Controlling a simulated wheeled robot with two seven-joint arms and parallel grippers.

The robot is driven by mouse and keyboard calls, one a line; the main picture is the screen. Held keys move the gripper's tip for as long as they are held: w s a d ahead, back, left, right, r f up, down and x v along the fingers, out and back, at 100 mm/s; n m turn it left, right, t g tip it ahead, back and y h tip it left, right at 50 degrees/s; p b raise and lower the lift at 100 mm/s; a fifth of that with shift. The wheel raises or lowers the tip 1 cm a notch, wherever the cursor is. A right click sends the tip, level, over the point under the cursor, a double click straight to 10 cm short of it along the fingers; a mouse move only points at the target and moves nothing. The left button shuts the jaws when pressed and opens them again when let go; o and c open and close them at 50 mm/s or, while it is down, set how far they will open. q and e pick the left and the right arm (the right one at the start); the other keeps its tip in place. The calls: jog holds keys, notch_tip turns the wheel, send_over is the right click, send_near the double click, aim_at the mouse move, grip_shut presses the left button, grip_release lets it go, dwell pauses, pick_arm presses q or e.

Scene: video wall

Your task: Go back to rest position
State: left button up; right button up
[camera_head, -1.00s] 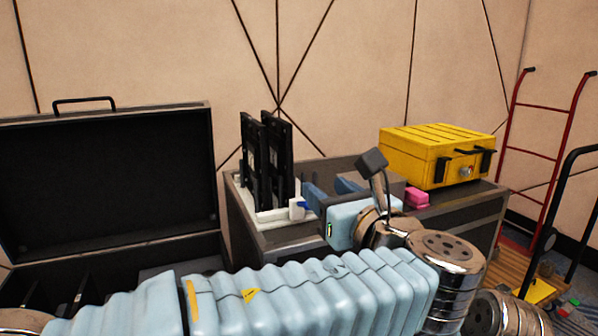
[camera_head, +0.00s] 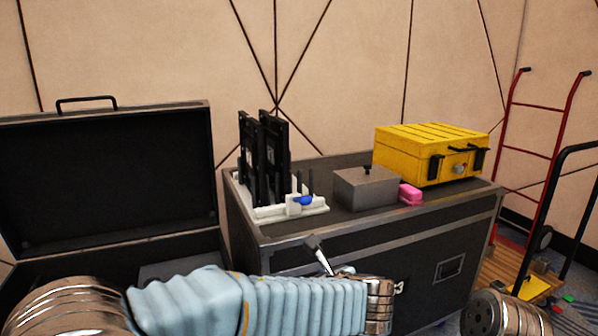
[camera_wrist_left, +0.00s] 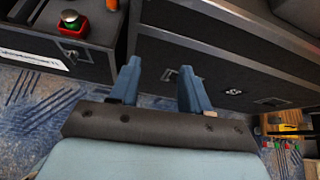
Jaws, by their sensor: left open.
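My left arm (camera_head: 290,305) crosses the bottom of the head view, and its gripper jaws are hidden there. In the left wrist view my left gripper (camera_wrist_left: 158,85) is open. Its two blue fingers are apart with nothing between them. It hangs over the blue patterned carpet, in front of the dark case fronts. My right gripper is not seen in any view.
A dark case (camera_head: 350,240) carries black panels (camera_head: 264,160) in a white holder (camera_head: 312,208), a grey box (camera_head: 365,188), a pink item (camera_head: 410,194) and a yellow case (camera_head: 430,155). An open case (camera_head: 105,180) stands left. A red hand truck (camera_head: 530,150) stands right.

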pick_arm(q)
jog(key=s+a+f+n+g+h, duration=0.1)
jog(key=s+a+f+n+g, duration=0.15)
jog(key=f, duration=0.65)
jog(key=s+a+f+n+g+h, duration=0.1)
jog(key=s+a+f+n+g, duration=0.2)
jog(key=f, duration=0.7)
jog(key=s+a+f+n+g+h, duration=0.1)
jog(key=s+f+n+g+h, duration=0.2)
jog(key=f, duration=0.6)
jog(key=s+a+f+n+g+h, duration=0.1)
jog(key=s+a+f+n, duration=0.3)
jog(key=n, duration=0.8)
jog(key=s+a+f+n+h, duration=0.2)
jog(key=s+a+f+n, duration=0.1)
jog(key=s+f+n, duration=0.5)
notch_tip(320, 180, down, 4)
jog(key=n, duration=0.3)
jog(key=shift+s+a+r+n+g, duration=0.2)
jog(key=shift+s+a+n+g, duration=0.1)
jog(key=shift+a+n+g, duration=0.1)
